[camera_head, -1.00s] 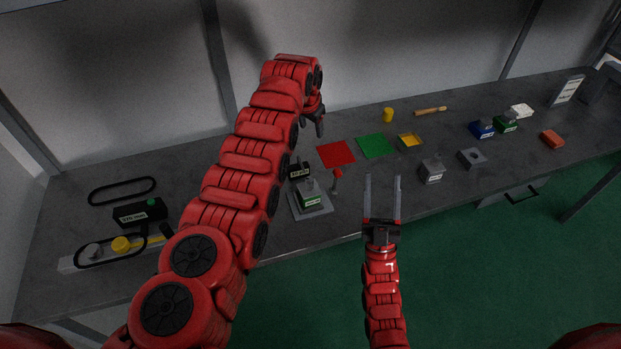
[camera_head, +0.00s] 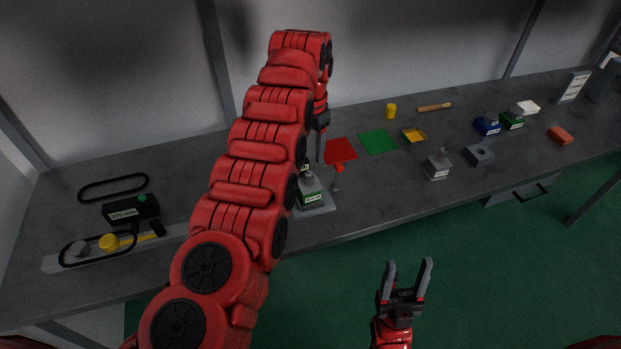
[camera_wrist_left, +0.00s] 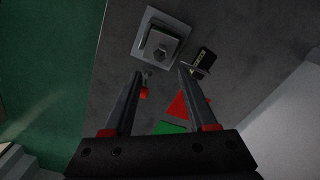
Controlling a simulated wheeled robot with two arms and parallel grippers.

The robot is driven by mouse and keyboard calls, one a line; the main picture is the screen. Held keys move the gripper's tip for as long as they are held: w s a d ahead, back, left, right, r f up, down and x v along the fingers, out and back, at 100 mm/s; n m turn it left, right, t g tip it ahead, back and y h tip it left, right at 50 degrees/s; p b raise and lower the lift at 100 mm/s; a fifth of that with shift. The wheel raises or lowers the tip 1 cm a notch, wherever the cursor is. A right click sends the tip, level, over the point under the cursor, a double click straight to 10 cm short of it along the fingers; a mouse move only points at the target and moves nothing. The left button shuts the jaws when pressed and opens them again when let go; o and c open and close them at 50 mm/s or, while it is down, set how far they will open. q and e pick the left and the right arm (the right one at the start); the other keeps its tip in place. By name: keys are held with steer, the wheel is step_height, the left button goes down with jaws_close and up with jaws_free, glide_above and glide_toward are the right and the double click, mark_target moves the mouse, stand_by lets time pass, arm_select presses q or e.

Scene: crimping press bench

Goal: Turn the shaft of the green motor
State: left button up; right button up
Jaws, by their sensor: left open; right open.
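In the left wrist view that gripper (camera_wrist_left: 159,73) is open, with nothing held. My right gripper (camera_head: 409,262) is open and empty, in front of the bench over the green floor.
Red (camera_head: 341,151) and green (camera_head: 378,142) mats lie behind. A grey block (camera_head: 437,167) and other small blocks are to the right. A belt-and-pulley rig (camera_head: 108,243) lies left.

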mark_target(311, 172)
arm_select(q)
step_height(311, 172, down, 8)
steer(key=p, duration=0.2)
steer(key=shift+s+a+f+p, duration=0.1)
steer(key=shift+f+p, duration=0.1)
steer(key=shift+p, duration=0.2)
steer(key=shift+f, duration=0.45)
steer(key=shift+c, duration=0.3)
jaws_close()
